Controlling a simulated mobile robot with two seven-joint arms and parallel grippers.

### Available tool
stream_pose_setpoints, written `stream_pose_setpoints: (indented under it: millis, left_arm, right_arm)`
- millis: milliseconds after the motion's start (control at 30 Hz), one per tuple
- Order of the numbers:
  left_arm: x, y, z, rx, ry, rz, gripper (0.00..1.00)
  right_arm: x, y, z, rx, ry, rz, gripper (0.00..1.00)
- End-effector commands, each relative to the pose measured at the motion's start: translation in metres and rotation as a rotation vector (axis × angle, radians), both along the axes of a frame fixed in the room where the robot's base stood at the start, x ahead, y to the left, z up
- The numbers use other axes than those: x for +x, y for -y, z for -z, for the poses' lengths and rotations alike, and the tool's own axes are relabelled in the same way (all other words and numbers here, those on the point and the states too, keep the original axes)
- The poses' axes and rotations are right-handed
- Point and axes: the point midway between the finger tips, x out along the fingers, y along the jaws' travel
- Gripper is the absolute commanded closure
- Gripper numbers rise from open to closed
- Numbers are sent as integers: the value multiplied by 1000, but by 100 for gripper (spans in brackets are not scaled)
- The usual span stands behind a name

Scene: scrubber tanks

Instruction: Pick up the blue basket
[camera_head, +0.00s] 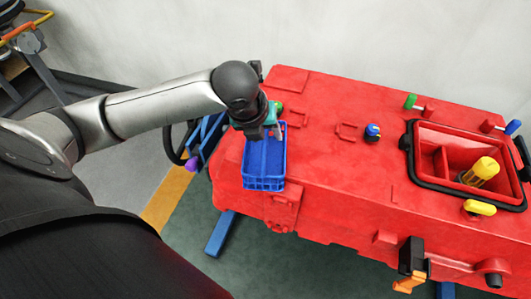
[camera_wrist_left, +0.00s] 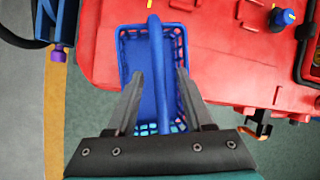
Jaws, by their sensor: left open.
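The blue basket (camera_head: 264,181) sits on the left end of the top of the red tank (camera_head: 330,165). It looks empty. In the left wrist view the basket (camera_wrist_left: 138,58) lies below my left gripper (camera_wrist_left: 160,74), with its blue handle (camera_wrist_left: 155,45) running lengthwise between the two fingers. The fingers are open, one on each side of the handle; I cannot tell whether they touch it. In the head view my left gripper (camera_head: 266,134) is over the basket's far part and hides some of it. My right gripper is not in view.
A blue-capped knob (camera_head: 372,132) stands on the tank right of the basket. Farther right is a black-rimmed opening (camera_head: 437,182) with a yellow part (camera_head: 480,172) in it. A blue frame with a purple end (camera_head: 193,163) is just left of the tank. The tank top right of the basket is mostly clear.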

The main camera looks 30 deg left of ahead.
Motion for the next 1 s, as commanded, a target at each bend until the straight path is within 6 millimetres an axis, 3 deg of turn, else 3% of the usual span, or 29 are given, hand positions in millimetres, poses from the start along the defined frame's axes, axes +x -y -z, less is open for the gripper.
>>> stream_pose_setpoints:
  millis: [900, 1000]
  left_arm:
    - [0, 0, 5, 1, -1, 0, 48]
    - [0, 0, 5, 1, -1, 0, 59]
  right_arm:
    - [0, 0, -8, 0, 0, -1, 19]
    - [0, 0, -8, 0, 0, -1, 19]
